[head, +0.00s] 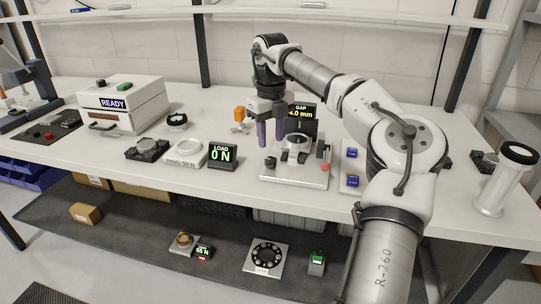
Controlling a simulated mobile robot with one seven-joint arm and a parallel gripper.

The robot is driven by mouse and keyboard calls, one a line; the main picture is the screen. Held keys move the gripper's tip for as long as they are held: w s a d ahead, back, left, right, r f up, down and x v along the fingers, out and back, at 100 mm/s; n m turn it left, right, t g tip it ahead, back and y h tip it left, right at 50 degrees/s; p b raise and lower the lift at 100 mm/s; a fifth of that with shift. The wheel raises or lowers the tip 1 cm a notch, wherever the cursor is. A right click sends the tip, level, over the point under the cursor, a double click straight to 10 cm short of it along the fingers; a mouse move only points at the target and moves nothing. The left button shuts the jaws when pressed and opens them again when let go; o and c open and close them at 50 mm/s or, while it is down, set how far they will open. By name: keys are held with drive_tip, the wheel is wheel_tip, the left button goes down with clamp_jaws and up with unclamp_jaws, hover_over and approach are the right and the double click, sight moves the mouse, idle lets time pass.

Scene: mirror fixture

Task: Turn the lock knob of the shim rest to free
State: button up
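My gripper (271,130) hangs over the back left of a light fixture plate (293,182). Its two purple fingers are apart, with nothing seen between them. The plate carries a pale ring (296,142), dark blocks, a dark knob-like part (270,162) at the left and a red knob (326,166) at the right. A display (302,112) behind it reads GAP and a value in mm, partly hidden. I cannot tell which part is the shim rest or its lock knob, nor any knob's setting.
A LOAD display (222,155) reading 0 N and a white ring-shaped stand (186,153) stand left of the plate. An orange-topped part (239,114) is close left of my gripper. Blue pieces (352,153) lie at the right. A READY box (124,105) stands far left.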

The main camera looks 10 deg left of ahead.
sight(270, 159)
wheel_tip(270, 159, down, 7)
drive_tip(key=shift+r, duration=0.2)
drive_tip(key=shift+p, duration=0.3)
drive_tip(key=c, duration=0.7)
